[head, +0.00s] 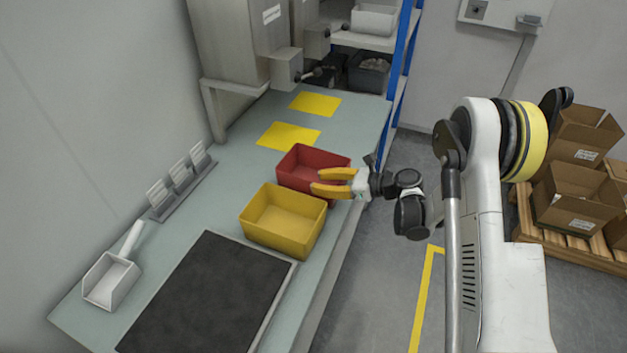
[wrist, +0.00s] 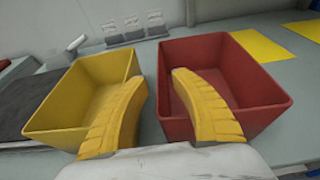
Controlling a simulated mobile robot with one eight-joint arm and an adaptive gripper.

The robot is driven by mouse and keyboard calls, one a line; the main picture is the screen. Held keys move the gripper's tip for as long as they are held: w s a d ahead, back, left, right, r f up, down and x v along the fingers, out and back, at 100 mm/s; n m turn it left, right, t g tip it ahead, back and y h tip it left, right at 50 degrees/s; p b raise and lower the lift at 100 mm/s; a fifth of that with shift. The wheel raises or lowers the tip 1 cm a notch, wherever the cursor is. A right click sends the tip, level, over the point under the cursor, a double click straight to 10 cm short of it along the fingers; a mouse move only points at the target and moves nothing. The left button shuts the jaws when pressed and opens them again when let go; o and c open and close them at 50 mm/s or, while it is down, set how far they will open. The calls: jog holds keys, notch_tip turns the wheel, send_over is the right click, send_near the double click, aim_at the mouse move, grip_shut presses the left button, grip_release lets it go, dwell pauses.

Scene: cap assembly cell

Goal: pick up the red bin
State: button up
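The red bin (head: 299,162) stands upright on the table, just behind the yellow bin in the head view. It looks empty. In the wrist view the red bin (wrist: 250,104) is on the right. My gripper (head: 316,181) is open, with its yellow fingers reaching in from the right at the near side of the red bin. In the wrist view my gripper (wrist: 158,100) has one finger in front of or over the red bin and the other at the yellow bin. The red bin's near left wall appears between the fingers. I cannot tell if the fingers touch it.
The yellow bin (head: 284,222) stands close beside the red bin with a narrow gap. A dark mat (head: 213,295), a white scoop (head: 112,279) and a card holder (head: 183,187) are on the table (head: 236,182). Yellow squares (head: 289,136) lie behind the red bin. Cardboard boxes (head: 575,197) stand at right.

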aim_at(304, 180)
jog(key=b+x, duration=0.2)
jog(key=x, duration=0.3)
jog(key=shift+a, duration=0.15)
jog(key=shift+r, duration=0.15)
grip_shut()
